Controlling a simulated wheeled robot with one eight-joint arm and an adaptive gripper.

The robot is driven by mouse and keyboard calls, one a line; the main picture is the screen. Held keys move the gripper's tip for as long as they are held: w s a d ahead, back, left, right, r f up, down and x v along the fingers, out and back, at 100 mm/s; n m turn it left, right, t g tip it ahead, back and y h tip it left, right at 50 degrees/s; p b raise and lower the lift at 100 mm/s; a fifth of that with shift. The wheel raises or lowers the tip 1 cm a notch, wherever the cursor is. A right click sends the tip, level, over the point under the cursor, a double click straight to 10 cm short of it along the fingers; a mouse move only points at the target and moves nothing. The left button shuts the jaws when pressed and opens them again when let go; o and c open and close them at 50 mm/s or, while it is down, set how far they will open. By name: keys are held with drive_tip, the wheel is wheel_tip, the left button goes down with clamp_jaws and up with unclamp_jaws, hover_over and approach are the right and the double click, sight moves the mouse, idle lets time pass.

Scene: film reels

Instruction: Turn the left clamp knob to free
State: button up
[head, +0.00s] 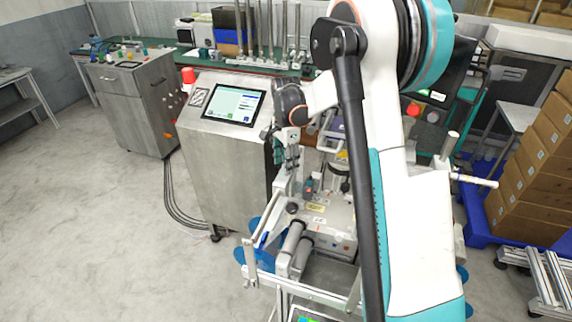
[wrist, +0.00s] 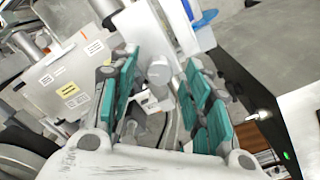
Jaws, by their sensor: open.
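My gripper (wrist: 160,82) is open, its two teal-padded fingers spread apart in the wrist view. A rounded light grey knob-like part (wrist: 158,70) shows between the fingertips; I cannot tell whether it is the left clamp knob or whether a finger touches it. In the head view my gripper (head: 287,165) hangs downward beside the steel cabinet, above the front left of the machine (head: 325,222). A dark round knob (head: 292,208) sits on that machine just below the gripper. My arm hides the machine's right side, and the knob's setting cannot be read.
The steel cabinet (head: 225,150) with a lit screen (head: 234,105) stands close left of the gripper. Grey rollers (head: 290,248) and a metal frame lie in front of the machine. Stacked cardboard boxes (head: 545,150) stand at the right. The floor at left is clear.

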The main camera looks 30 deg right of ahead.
drive_tip(key=shift+f, duration=0.4)
drive_tip(key=shift+c, duration=0.4)
clamp_jaws()
